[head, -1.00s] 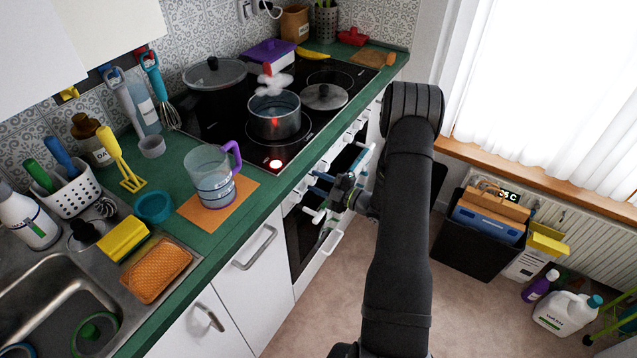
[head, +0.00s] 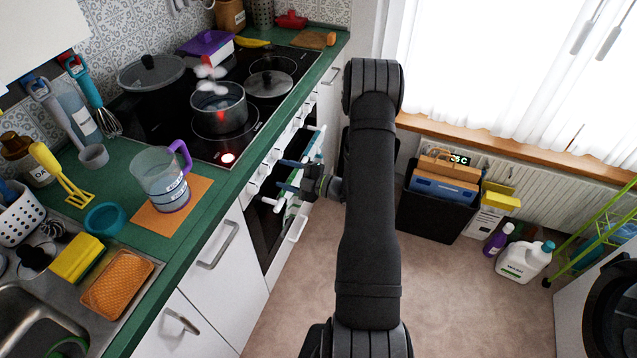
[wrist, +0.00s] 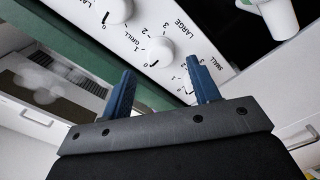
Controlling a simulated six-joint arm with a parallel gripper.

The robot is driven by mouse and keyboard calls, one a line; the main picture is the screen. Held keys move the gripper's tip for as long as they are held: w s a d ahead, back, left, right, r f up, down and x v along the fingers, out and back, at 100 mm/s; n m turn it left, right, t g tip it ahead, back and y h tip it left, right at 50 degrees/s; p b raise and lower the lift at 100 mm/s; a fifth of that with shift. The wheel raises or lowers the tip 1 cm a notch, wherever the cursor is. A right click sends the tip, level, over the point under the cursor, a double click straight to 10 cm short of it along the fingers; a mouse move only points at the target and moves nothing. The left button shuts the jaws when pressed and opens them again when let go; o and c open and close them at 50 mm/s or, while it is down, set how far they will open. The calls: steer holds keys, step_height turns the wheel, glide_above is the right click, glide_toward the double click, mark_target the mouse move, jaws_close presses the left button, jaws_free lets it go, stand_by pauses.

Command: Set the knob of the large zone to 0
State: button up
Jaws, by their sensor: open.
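In the wrist view a white knob (wrist: 159,51) lies ahead, just beyond and between my two blue fingertips. The word LARGE is printed beside it, with small numbers around it. A dark mark on the knob points to the lower left; I cannot tell which number it marks. My gripper (wrist: 160,66) is open and empty, apart from the knob as far as I can see. Another white knob (wrist: 117,10) is at the upper left. A further one near the word SMALL is partly hidden by the right finger. In the head view my gripper (head: 283,176) is at the stove front.
A jug (head: 161,180) stands on an orange mat on the green counter. White handles stick out below the knobs near my gripper. The floor (head: 290,305) in front is clear.

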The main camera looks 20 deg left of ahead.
mark_target(270, 170)
steer(key=d, duration=1.3)
steer(key=a, duration=1.7)
steer(key=shift+a, duration=0.2)
steer(key=shift+s+a, duration=0.1)
steer(key=shift+a, duration=0.1)
steer(key=shift+d+m, duration=0.2)
steer(key=shift+m, duration=0.6)
steer(key=m, duration=1)
steer(key=shift+m, duration=2.3)
